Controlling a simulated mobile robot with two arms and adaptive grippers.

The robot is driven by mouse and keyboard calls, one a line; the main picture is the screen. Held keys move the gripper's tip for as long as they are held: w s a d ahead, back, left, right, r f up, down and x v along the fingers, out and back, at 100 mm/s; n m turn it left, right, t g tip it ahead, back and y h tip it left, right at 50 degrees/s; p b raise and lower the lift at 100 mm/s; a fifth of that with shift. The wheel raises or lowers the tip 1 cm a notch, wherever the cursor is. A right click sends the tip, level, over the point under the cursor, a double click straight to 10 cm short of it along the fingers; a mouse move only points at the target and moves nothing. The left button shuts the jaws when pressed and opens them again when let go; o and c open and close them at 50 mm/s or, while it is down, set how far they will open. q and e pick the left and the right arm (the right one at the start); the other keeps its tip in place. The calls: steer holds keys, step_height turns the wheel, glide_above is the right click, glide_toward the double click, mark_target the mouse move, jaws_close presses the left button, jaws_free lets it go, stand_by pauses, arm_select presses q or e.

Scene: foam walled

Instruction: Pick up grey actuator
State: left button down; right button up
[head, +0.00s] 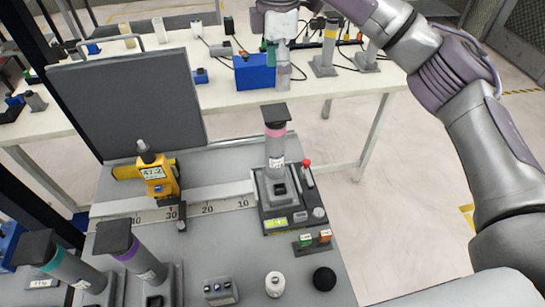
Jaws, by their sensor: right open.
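Several grey cylinders that could be the actuator are in the head view. One with a pink band and dark square cap (276,145) stands upright in a black fixture on the front bench. Two more, with a purple band (135,258) and a teal band (68,262), stand tilted in the picture at the lower left. I cannot tell which one the task means. My right gripper (282,62) is open at the top middle, above and beyond the pink-banded cylinder and apart from it. Its fingers are small and partly blend with the back table's items. My left gripper is out of view.
The front bench (215,160) has a dark upright panel (130,100), a yellow meter (157,178), a ruler strip, a small grey block (220,291), a white knob (275,284) and a black ball (324,279). The back table holds a blue box (254,73), cables and more fixtures.

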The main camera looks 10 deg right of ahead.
mark_target(276, 112)
step_height(276, 112, down, 2)
steer(key=shift+w+f, duration=0.1)
steer(key=f, duration=0.5)
steer(key=shift+s+f+p, duration=0.15)
steer(key=shift+s+p, duration=0.2)
steer(key=shift+p, duration=0.05)
steer(key=shift+w+f, duration=0.1)
steer(key=shift+f, duration=0.45)
step_height(276, 112, down, 4)
steer(key=shift+a+f+p, duration=0.15)
steer(key=shift+f+p, duration=0.05)
steer(key=shift+p, duration=0.65)
steer(key=shift+f, duration=0.2)
steer(key=c, duration=0.4)
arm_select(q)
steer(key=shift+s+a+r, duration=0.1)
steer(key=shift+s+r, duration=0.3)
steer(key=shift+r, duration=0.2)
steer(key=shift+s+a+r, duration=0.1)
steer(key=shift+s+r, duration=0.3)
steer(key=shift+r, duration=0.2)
arm_select(e)
jaws_close()
